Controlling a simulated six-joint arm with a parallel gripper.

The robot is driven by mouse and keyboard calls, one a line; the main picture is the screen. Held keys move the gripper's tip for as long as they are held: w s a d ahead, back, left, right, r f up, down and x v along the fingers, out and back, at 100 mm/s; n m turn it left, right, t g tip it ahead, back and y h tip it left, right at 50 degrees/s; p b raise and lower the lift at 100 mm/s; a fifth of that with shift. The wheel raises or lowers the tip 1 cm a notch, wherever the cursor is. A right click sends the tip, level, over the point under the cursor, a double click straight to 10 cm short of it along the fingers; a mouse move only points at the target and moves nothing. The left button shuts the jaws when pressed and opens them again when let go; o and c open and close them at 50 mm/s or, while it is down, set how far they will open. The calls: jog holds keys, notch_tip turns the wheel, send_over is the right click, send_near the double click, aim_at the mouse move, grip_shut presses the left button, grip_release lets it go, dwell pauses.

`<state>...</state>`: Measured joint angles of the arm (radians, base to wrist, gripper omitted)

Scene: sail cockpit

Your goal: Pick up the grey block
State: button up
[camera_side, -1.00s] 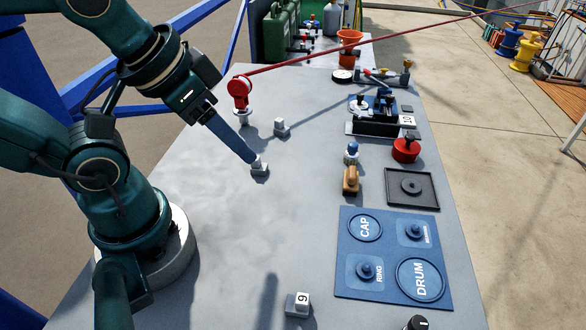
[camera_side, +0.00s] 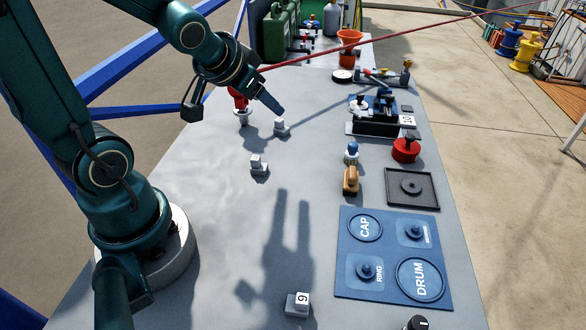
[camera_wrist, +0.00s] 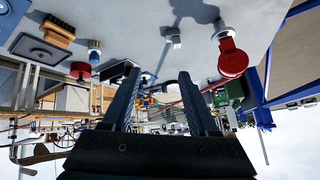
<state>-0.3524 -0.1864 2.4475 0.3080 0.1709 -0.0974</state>
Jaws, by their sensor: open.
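Two small light-grey blocks with raised tops stand on the grey table: a nearer one (camera_side: 259,166) and a farther one (camera_side: 281,128). A third grey block with a number label (camera_side: 298,305) stands at the table's near end. I cannot tell which one the task names. My gripper (camera_side: 279,109) is raised above the table, its tips just above the farther block in the picture. Its shadow falls well away from it. In the wrist view my gripper (camera_wrist: 156,78) has its fingers apart with nothing between them. One small block (camera_wrist: 173,39) shows beyond the fingers there.
A red winch-like part (camera_side: 238,98) stands left of the farther block; a red line runs from it.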

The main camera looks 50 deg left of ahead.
jog(key=t, duration=0.1)
send_near(277, 120)
jog(key=w, duration=0.2)
jog(key=f, duration=0.1)
jog(key=a+f+t, duration=0.1)
jog(key=w+a+f+n+t+h, duration=0.1)
jog(key=f, duration=0.1)
jog(key=shift+a+f+n+t+h, duration=0.1)
jog(key=shift+f+n+t+h, duration=0.2)
jog(key=shift+f+n+t, duration=0.1)
jog(key=shift+s+f+n+t, duration=0.15)
jog(key=shift+n+t, duration=0.25)
jog(key=shift+t, duration=0.3)
jog(key=shift+x, duration=2.5)
grip_shut()
